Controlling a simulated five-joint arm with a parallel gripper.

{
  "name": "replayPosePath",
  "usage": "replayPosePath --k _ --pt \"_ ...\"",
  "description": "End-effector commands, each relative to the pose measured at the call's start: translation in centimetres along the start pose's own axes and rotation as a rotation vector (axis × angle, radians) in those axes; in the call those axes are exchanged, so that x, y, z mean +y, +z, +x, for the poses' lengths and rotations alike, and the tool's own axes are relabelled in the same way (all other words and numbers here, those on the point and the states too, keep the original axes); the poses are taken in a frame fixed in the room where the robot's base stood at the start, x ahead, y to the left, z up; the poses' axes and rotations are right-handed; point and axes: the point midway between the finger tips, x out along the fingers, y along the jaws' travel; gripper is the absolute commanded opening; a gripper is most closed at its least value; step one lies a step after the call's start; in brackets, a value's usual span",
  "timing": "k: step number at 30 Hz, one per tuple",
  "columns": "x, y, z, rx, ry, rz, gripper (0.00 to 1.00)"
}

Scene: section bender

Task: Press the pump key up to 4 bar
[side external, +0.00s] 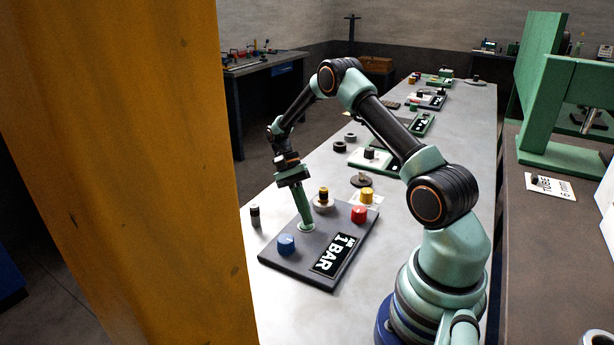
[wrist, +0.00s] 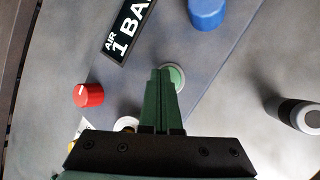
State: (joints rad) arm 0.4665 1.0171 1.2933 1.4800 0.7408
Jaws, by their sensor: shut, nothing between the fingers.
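A dark grey panel (side external: 290,262) lies on the bench. Its black display (side external: 335,254) reads "1 BAR"; in the wrist view the display (wrist: 126,30) also shows "AIR". My gripper (side external: 305,222) is shut and empty, pointing down at the panel. In the wrist view its tips (wrist: 161,74) are at a round green key (wrist: 177,76) with a pale ring, covering part of it. I cannot tell whether they touch or press it. No label on this key is visible.
A grey and black cylinder (side external: 255,216) stands left of the panel. A yellow post (side external: 110,170) fills the left of the side view. More panels line the bench behind.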

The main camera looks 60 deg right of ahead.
Motion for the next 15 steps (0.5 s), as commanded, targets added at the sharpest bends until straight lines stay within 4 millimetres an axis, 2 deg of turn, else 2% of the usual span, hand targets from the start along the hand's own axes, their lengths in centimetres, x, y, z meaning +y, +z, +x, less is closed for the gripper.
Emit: replayPosePath --k 15 --pt "0.21 0.23 -0.36 0.0 0.0 0.0 0.0"
